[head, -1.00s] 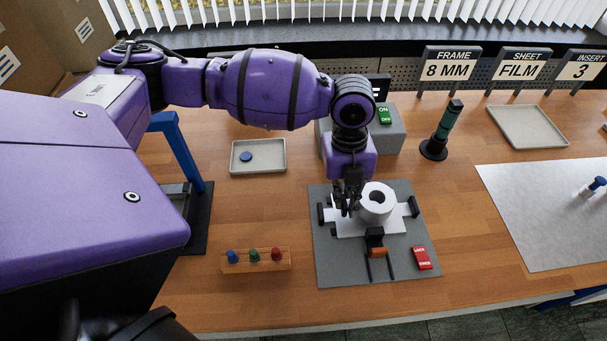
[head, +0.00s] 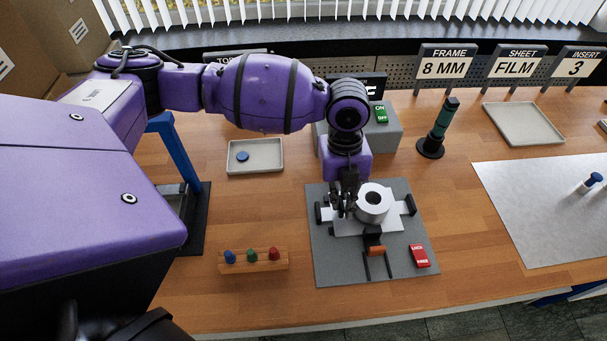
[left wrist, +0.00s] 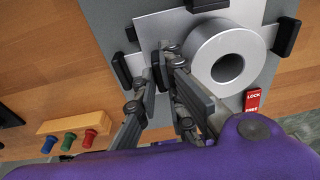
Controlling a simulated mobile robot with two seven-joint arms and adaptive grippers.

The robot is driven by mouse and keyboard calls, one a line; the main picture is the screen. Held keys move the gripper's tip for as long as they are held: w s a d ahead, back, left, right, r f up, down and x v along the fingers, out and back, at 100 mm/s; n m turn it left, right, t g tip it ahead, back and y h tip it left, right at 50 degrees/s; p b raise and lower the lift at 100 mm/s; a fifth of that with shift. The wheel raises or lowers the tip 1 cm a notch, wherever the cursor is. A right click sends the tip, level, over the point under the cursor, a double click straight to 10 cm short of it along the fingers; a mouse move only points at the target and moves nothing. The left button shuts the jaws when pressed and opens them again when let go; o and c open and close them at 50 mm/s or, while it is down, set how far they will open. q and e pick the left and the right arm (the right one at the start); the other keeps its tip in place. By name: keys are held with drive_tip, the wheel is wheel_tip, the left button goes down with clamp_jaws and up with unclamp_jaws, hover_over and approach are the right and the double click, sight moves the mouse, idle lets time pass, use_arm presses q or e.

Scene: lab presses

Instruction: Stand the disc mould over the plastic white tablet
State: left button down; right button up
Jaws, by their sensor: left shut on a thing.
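The disc mould (head: 372,209) is a thick pale grey ring with a central hole, upright over a white plate (head: 348,222) on the grey mat. It also shows in the left wrist view (left wrist: 193,62). My left gripper (head: 343,206) is at the mould's left side, shut on it; the fingers also show in the left wrist view (left wrist: 165,68), where the exact contact is hard to see. I cannot tell whether the mould rests on the plate or sits just above it. No separate tablet can be made out. My right gripper is not in view.
A red lock switch (head: 419,256) is on the mat. A wooden peg rack (head: 253,260) lies left, a tray with a blue disc (head: 256,168) behind it.

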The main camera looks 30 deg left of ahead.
use_arm(q)
drive_tip(key=shift+f, duration=0.35)
drive_tip(key=c, duration=1.8)
unclamp_jaws()
drive_tip(key=shift+o, duration=0.2)
wheel_tip(320, 180, up, 12)
drive_tip(key=w+a, duration=0.1)
drive_tip(key=shift+a, duration=0.1)
